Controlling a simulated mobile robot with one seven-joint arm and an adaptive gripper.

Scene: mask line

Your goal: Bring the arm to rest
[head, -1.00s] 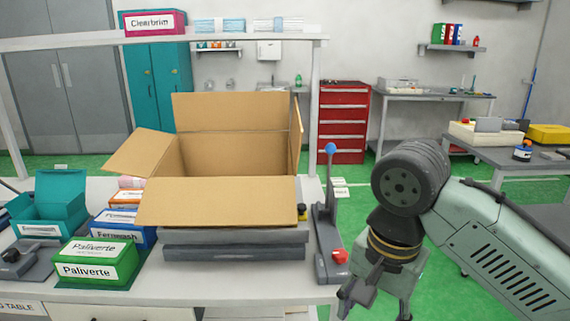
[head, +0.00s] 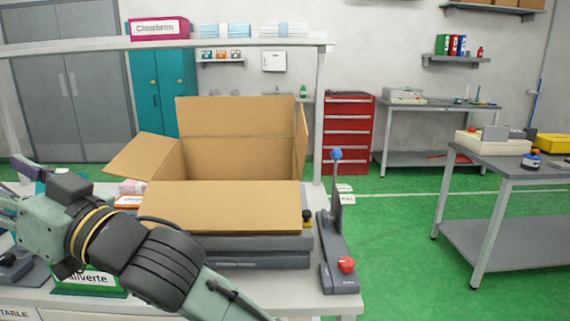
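My arm (head: 160,262) reaches in from the bottom of the head view and points to the left, in front of the table. It covers part of the box stacks there. My gripper (head: 12,195) is at the far left edge, above the left part of the table. Its fingers are small and partly cut off by the picture edge, so I cannot tell whether they are open or shut. I see nothing clearly held.
An open cardboard box (head: 225,205) stands on a grey device mid-table. A lever tool (head: 338,225) with blue and red knobs stands to its right. A green Paliverte box (head: 85,280) is partly behind my arm.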

